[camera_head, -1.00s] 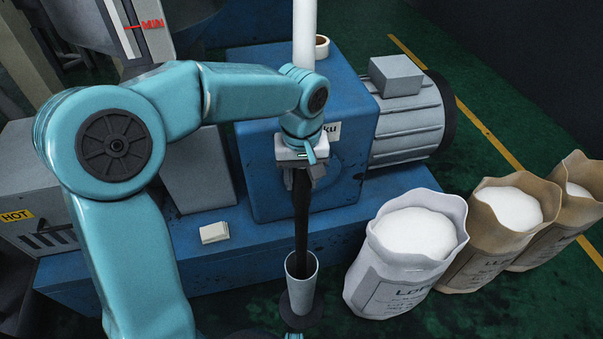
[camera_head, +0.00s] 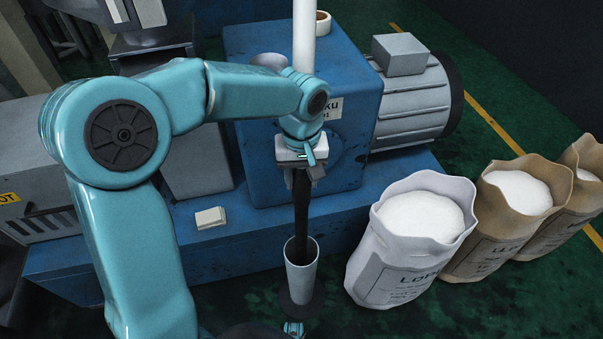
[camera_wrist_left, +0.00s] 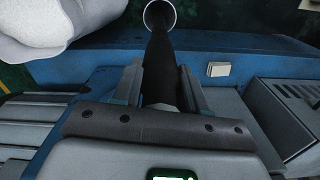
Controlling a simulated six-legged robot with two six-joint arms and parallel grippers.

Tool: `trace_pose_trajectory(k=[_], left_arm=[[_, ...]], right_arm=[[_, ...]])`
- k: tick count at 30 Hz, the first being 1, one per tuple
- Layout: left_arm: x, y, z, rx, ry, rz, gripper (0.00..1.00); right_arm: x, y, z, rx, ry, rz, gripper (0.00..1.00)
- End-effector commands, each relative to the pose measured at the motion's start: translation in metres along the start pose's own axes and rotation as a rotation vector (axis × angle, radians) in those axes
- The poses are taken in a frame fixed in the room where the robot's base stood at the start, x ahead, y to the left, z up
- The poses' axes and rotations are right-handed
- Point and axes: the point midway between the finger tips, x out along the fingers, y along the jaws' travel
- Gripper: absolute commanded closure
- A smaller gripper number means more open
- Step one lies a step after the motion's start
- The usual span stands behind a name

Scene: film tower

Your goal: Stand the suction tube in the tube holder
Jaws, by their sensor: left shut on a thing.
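My left gripper (camera_head: 301,172) is shut on the dark suction tube (camera_head: 302,212), which hangs upright below it. In the left wrist view the tube (camera_wrist_left: 161,65) runs between the two fingers (camera_wrist_left: 160,88) toward the holder's round mouth. The tube holder (camera_head: 301,272) is a pale upright cup on a dark round base. The tube's lower end is inside the holder's mouth; how deep it reaches is hidden by the wall. The holder's rim also shows in the left wrist view (camera_wrist_left: 174,17). A small bit of teal at the bottom edge may be my right arm; its gripper cannot be made out.
A white sack (camera_head: 405,260) of pale granules stands close right of the holder, with brown sacks (camera_head: 510,215) beyond. The blue machine base (camera_head: 215,250) lies behind the holder. A white pipe (camera_head: 304,40) rises behind my wrist. Green floor lies open in front of the sacks.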

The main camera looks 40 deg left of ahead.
Motion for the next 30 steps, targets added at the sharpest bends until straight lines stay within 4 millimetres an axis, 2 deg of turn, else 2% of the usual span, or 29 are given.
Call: trace_pose_trajectory(k=[14,15,17,26,30], left_arm=[[0.005,0.000,0.000,-0.001,0.002,0.001,1.00],[0.005,0.000,0.000,-0.001,0.002,0.001,0.48],[0.005,0.000,0.000,-0.001,0.002,0.001,0.29],[0.005,0.000,0.000,0.000,-0.001,-0.001,0.28],[-0.010,0.000,0.000,0.000,0.002,0.001,0.28]], right_arm=[[0.004,0.001,0.000,0.000,0.000,0.000,0.57],[0.004,0.001,0.000,0.000,0.000,0.000,0.57],[0.004,0.001,0.000,0.000,0.000,0.000,0.57],[0.004,0.001,0.000,0.000,0.000,0.000,0.57],[-0.001,0.000,0.000,0.000,0.000,0.000,0.57]])
